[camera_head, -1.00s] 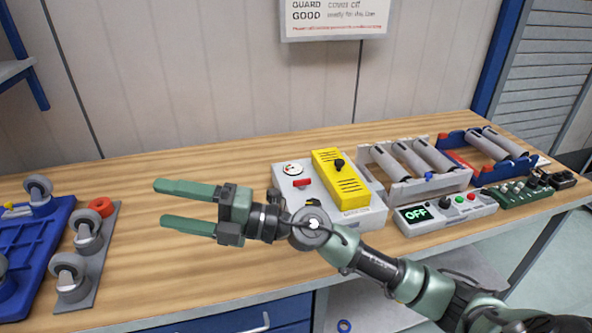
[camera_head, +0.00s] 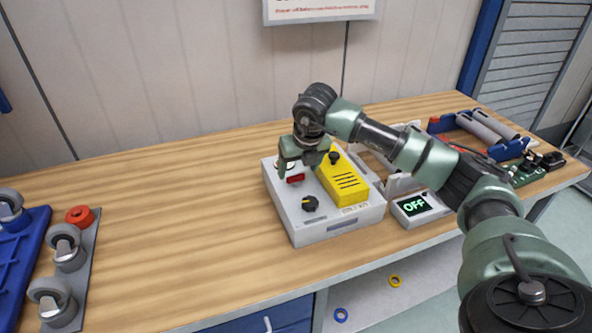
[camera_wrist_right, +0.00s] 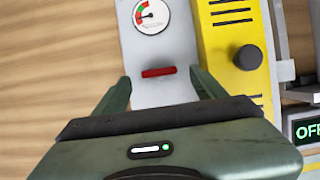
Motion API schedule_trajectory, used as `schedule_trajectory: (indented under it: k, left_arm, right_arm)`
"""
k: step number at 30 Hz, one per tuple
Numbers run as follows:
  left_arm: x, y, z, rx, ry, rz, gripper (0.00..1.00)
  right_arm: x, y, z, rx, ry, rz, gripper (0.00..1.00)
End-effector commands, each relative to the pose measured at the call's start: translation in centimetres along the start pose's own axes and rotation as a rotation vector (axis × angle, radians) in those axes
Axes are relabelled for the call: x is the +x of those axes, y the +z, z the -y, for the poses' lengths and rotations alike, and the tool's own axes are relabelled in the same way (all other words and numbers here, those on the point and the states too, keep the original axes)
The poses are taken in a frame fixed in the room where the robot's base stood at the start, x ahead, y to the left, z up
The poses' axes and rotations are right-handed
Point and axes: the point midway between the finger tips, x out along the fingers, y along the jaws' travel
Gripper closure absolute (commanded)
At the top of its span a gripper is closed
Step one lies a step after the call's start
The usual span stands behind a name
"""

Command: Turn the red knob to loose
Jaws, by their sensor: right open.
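The red knob (camera_head: 296,179) is a short red bar on top of a light grey box (camera_head: 325,229). In the right wrist view the red knob (camera_wrist_right: 158,72) lies crosswise in the picture, between my open fingertips, with a gap to each finger. My right gripper (camera_head: 290,167) points down over the box, just behind the knob in the head view; it also shows in the right wrist view (camera_wrist_right: 160,80). Whether the fingertips reach down to knob height is unclear. A round dial (camera_wrist_right: 150,15) with green and red sectors sits on the box beyond the knob. My left gripper is out of view.
A yellow cover (camera_head: 345,180) with a black knob stands on the box beside the gripper. A second black knob (camera_head: 310,203) is nearer the front. A display reading OFF (camera_head: 414,206) stands to the right. The table on the left is clear up to casters (camera_head: 68,250).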

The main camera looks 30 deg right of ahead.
Motion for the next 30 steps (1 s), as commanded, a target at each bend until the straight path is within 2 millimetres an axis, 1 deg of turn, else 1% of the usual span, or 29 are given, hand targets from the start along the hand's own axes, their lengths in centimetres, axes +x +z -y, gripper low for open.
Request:
schedule_trajectory:
  k: [3,6,10,16,17,18,20,21,23,24,30]
  left_arm:
    - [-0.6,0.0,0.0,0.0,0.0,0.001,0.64]
    - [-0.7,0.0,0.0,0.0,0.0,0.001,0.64]
    - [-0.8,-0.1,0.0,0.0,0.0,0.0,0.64]
    - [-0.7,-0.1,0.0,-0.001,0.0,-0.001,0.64]
    - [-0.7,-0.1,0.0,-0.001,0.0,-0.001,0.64]
    - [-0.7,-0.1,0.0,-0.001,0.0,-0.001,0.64]
    - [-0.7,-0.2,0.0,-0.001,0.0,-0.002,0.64]
    - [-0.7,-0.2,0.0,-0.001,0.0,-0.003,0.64]
    - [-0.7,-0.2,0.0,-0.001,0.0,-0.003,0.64]
    - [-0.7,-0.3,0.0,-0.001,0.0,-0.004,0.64]
    - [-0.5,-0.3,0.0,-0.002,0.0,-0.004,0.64]
  right_arm:
    - [1.6,0.0,-0.1,0.001,0.002,-0.002,0.29]
    - [2.5,0.0,-0.1,-0.001,0.002,-0.001,0.29]
    - [3.1,0.0,-0.1,-0.002,0.003,0.0,0.29]
    - [3.2,0.0,-0.1,-0.002,0.003,0.0,0.29]
    - [3.2,0.0,-0.1,-0.002,0.003,0.0,0.32]
    - [3.2,0.0,-0.1,-0.002,0.003,0.0,0.43]
    - [3.2,0.0,-0.1,-0.002,0.003,0.0,0.6]
    - [3.2,0.0,-0.1,-0.002,0.003,0.0,0.71]
    - [3.2,0.0,-0.1,-0.002,0.003,0.001,0.88]
    - [3.2,0.0,-0.1,-0.002,0.003,0.001,0.92]
    - [3.2,0.0,-0.1,-0.014,0.009,0.001,0.91]
